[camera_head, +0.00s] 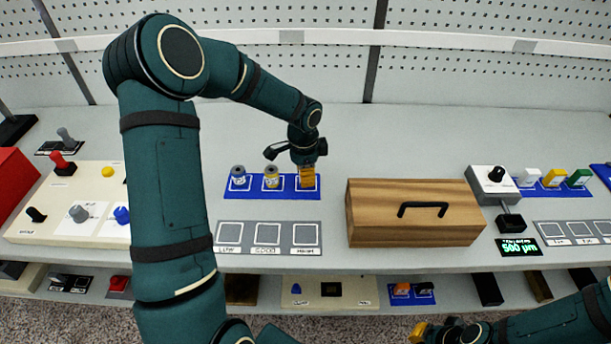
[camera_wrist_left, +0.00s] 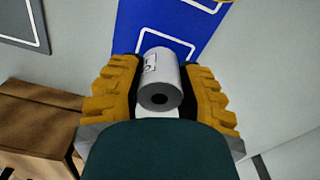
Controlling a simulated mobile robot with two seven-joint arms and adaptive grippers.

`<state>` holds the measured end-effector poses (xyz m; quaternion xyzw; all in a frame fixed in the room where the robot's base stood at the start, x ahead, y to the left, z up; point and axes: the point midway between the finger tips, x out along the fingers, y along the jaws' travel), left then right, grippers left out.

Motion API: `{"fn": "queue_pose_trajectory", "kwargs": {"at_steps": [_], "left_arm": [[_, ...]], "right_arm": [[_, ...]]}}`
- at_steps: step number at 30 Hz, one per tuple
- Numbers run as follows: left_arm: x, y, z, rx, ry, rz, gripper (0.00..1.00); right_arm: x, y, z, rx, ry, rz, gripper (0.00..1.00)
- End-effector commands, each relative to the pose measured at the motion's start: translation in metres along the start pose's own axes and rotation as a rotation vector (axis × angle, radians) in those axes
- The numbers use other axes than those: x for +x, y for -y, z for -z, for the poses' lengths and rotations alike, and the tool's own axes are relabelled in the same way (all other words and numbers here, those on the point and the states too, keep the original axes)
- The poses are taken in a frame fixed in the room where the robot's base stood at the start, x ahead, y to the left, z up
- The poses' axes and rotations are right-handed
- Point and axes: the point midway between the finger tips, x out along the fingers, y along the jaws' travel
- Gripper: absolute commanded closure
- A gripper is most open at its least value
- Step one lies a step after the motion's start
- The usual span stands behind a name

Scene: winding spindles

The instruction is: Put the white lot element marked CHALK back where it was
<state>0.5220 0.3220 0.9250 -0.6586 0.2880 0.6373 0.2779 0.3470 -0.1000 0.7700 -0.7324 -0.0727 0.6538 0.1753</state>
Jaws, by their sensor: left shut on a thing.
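My left gripper (camera_head: 307,178) is over the right-hand place of a blue tray (camera_head: 312,195) near the table's middle. In the left wrist view, its orange fingers (camera_wrist_left: 160,97) are shut on a whitish cylinder (camera_wrist_left: 161,72) with a dark hole in its end and a small label, not readable here. In the head view the gripper hides this cylinder. I cannot tell whether it touches the tray. A blue-labelled spool (camera_head: 238,177) and a yellow-labelled spool (camera_head: 271,177) stand in the other two places. My right gripper (camera_head: 420,332) shows only partly at the bottom edge.
A grey plate (camera_head: 268,249) with three outlined squares lies in front of the tray. A wooden box (camera_head: 412,226) with a black handle stands to the right. Farther right are a gauge with a green display (camera_head: 518,246) and another blue tray (camera_head: 552,190) with coloured blocks.

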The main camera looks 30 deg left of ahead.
Motion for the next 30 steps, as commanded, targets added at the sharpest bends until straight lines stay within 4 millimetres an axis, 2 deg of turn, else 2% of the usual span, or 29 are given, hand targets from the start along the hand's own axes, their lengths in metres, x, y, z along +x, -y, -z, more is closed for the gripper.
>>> {"fn": "queue_pose_trajectory", "kwargs": {"at_steps": [2,13,14,15,25,30], "left_arm": [[0.006,0.000,0.000,-0.001,0.000,0.000,1.00],[0.009,0.000,0.000,0.000,-0.001,0.001,1.00],[0.009,0.000,0.000,0.000,-0.001,0.001,0.52],[0.008,0.000,0.000,0.000,-0.001,0.001,0.39],[0.007,0.000,0.000,0.000,-0.001,0.001,0.39],[-0.009,0.001,0.001,0.000,-0.002,0.004,0.39]], "right_arm": [[0.002,-0.001,-0.001,0.000,0.001,0.000,1.00],[0.004,-0.001,-0.002,-0.001,0.003,0.000,1.00],[0.003,-0.001,-0.002,-0.001,0.003,0.000,1.00],[0.003,-0.001,-0.001,-0.001,0.003,0.000,1.00],[0.002,-0.001,-0.001,-0.001,0.003,0.000,1.00],[-0.002,0.001,0.000,0.000,0.000,0.000,1.00]]}}
